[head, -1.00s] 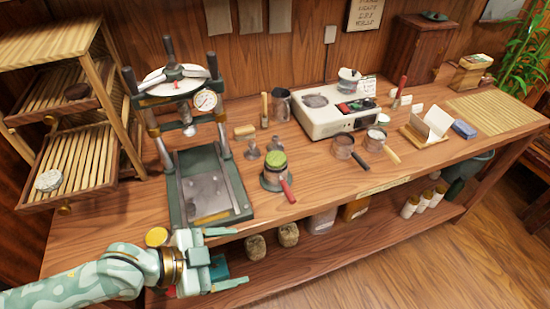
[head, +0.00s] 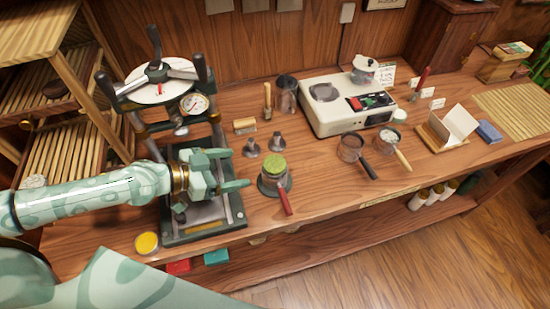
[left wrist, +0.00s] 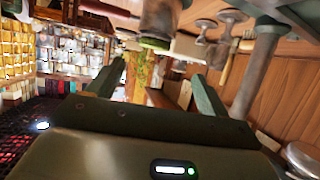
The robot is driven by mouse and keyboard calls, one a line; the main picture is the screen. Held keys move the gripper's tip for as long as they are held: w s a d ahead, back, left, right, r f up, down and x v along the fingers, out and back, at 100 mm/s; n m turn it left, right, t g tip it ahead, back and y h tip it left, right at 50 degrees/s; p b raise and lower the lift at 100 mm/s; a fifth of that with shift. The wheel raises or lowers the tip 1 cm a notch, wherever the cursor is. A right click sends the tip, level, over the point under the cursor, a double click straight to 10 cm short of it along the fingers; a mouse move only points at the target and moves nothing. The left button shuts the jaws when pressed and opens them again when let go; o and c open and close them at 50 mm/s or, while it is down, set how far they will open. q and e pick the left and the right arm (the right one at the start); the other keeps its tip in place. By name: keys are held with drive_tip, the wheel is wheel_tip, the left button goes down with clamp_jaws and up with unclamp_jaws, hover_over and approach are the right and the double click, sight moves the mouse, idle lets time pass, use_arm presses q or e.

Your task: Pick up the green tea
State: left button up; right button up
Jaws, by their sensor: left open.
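The green tea (head: 275,166) is a round heap with a green top in a small metal cup or mould on a dark round base, standing upright on the bench. A red handle (head: 285,202) sticks out from its base toward the front. My left gripper (head: 238,170) is open and empty, just left of the green tea, over the base of the press. Its fingers point at the tea, with a small gap. My right gripper is not in view.
The press (head: 190,215) stands beneath and behind my left arm. Two small metal funnels or weights (head: 277,141) stand just behind the tea. A white scale-like machine (head: 335,115) and two handled strainers (head: 352,150) are to the right. The bench front right of the tea is clear.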

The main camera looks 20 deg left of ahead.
sight(271, 164)
use_arm(q)
drive_tip(key=p+x, duration=0.1)
drive_tip(key=x, duration=0.4)
drive_tip(key=shift+d+r, duration=0.1)
drive_tip(key=shift+d, duration=0.1)
drive_tip(key=x, duration=0.1)
drive_tip(key=p+x, duration=0.1)
drive_tip(key=x, duration=0.1)
drive_tip(key=shift+s+d, duration=0.1)
drive_tip(key=shift+d, duration=0.35)
drive_tip(key=shift+w+d+f, duration=0.25)
drive_tip(key=shift+w, duration=0.1)
drive_tip(key=c, duration=1.1)
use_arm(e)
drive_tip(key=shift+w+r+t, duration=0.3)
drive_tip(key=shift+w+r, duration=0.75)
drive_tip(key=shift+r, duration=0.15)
